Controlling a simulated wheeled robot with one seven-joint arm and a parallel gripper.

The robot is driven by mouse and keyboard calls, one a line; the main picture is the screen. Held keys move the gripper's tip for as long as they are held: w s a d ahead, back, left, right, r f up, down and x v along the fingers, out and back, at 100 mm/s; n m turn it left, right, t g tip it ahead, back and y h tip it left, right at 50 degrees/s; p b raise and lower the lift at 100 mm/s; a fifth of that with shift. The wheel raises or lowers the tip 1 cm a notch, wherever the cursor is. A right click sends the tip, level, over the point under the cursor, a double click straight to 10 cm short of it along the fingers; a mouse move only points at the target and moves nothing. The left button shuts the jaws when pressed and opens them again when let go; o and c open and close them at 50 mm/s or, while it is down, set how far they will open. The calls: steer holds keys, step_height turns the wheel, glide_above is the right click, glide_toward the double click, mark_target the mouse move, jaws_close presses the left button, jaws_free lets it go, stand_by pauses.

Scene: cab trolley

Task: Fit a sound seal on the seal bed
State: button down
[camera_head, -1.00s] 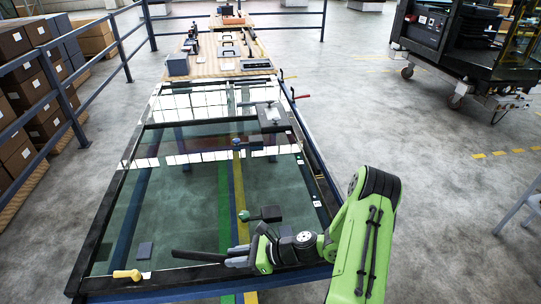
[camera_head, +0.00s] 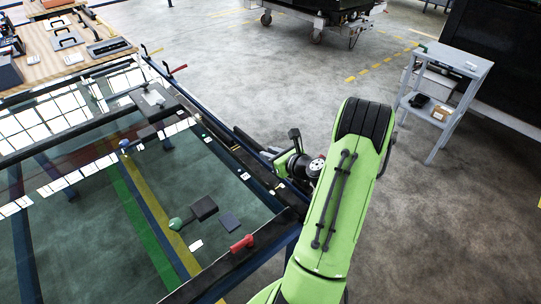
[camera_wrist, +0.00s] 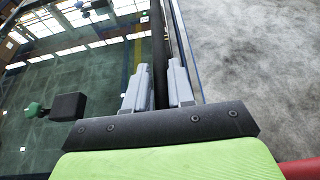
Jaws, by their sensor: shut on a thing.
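My gripper (camera_head: 270,157) is shut on a long black strip, which looks like the seal (camera_head: 248,141). In the wrist view the seal (camera_wrist: 157,35) runs lengthwise between the two grey fingers (camera_wrist: 160,75) and away beyond them. It lies alongside the edge of the glass-topped table. The table's black frame edge (camera_head: 230,166) runs close beside it; I cannot tell whether they touch. Which part is the seal bed is not clear from these views. The seal's near end is hidden by the gripper, and its soundness cannot be judged.
A red handle (camera_head: 242,243) sits at the near frame edge. A grey shelf trolley (camera_head: 445,90) stands at right. The floor between (camera_head: 440,210) is clear.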

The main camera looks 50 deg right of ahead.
mark_target(271, 180)
steer(key=shift+f+b, duration=3.35)
steer(key=shift+f, duration=0.65)
steer(key=shift+f, duration=0.1)
steer(key=c, duration=0.9)
jaws_free()
steer(key=p+v, duration=0.3)
steer(key=v, duration=1.3)
steer(key=shift+w, duration=0.1)
